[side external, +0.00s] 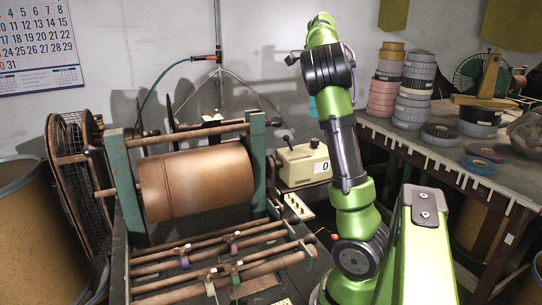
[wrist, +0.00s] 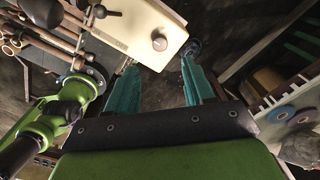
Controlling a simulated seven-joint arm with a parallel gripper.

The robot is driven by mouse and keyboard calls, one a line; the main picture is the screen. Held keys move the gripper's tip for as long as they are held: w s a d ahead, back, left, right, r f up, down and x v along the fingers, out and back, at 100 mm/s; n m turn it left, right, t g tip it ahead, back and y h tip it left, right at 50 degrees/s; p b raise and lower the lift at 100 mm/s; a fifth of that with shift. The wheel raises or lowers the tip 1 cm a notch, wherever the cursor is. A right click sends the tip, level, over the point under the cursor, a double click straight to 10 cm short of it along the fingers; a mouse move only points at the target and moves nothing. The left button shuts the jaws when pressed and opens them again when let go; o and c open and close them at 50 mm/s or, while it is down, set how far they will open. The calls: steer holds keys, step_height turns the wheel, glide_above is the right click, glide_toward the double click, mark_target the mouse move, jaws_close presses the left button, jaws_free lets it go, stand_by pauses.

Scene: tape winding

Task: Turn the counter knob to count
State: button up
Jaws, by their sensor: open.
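The counter box (side external: 303,164) is cream-coloured and stands right of the large brown drum in the side external view, with a "0" on its white label. A dark knob shows on its top left. In the wrist view the counter box (wrist: 118,30) is at the top, and a round grey knob (wrist: 159,42) sits on its face near the right end. My gripper (wrist: 160,68) shows two teal fingers spread apart, just below the knob in the picture. The fingers are empty, and I see no contact with the knob. In the side external view my gripper is mostly hidden behind my arm.
The winding frame (side external: 127,190) with its brown drum (side external: 196,180) and several rods fills the left and middle. A cardboard barrel (side external: 30,235) stands at the far left.

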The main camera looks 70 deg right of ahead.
mark_target(315, 139)
step_height(315, 139, down, 9)
steer(key=shift+r, duration=0.1)
stand_by(0.3)
jaws_close()
